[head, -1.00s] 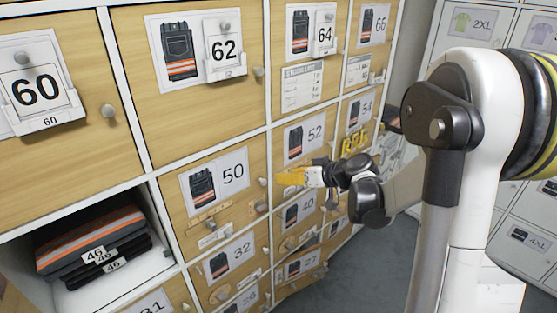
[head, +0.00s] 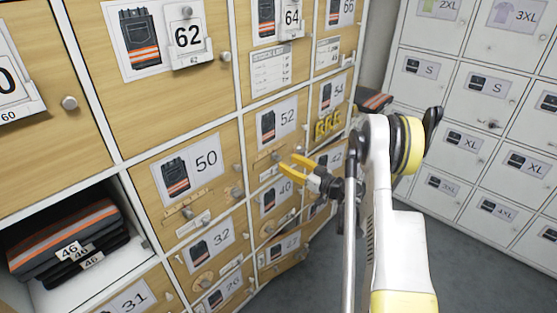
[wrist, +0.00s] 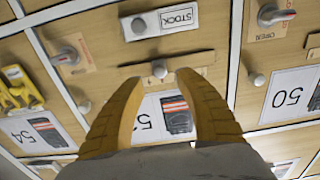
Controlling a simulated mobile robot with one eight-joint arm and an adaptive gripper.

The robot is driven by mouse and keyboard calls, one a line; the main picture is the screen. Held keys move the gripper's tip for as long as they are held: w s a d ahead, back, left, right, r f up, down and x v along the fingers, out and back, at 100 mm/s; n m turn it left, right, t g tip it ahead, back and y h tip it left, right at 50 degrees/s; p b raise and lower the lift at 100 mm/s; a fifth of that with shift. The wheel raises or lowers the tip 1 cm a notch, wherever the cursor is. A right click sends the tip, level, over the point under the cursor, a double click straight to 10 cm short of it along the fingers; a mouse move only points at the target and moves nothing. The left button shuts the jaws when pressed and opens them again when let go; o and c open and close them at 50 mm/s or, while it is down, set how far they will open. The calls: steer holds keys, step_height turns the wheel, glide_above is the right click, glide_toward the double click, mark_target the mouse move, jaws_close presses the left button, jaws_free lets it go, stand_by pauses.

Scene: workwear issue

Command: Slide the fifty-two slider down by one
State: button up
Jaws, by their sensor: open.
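The fifty-two door (head: 278,124) carries a trousers label. Below the label is a wooden slider strip (head: 262,157) with a small round knob. In the wrist view, which is upside down, the slider knob (wrist: 159,69) shows between the fingertips on its wooden strip. My gripper (head: 287,162) has yellow fingers and is open in front of the lower part of this door. In the wrist view my gripper (wrist: 161,78) has one finger on each side of the knob. I cannot tell how deep the fingertips reach or whether they touch the knob.
A STOCK tag (wrist: 178,17) with a grey knob sits close to the strip. The door 50 (head: 190,172) has a similar strip. Yellow hooks (head: 327,126) stick out on door 54. An open cubby holds folded trousers (head: 65,238). Grey lockers (head: 480,120) stand at the right.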

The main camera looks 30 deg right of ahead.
mark_target(280, 158)
steer(key=b+x, duration=0.1)
steer(key=x, duration=0.4)
steer(key=shift+c, duration=0.5)
jaws_close()
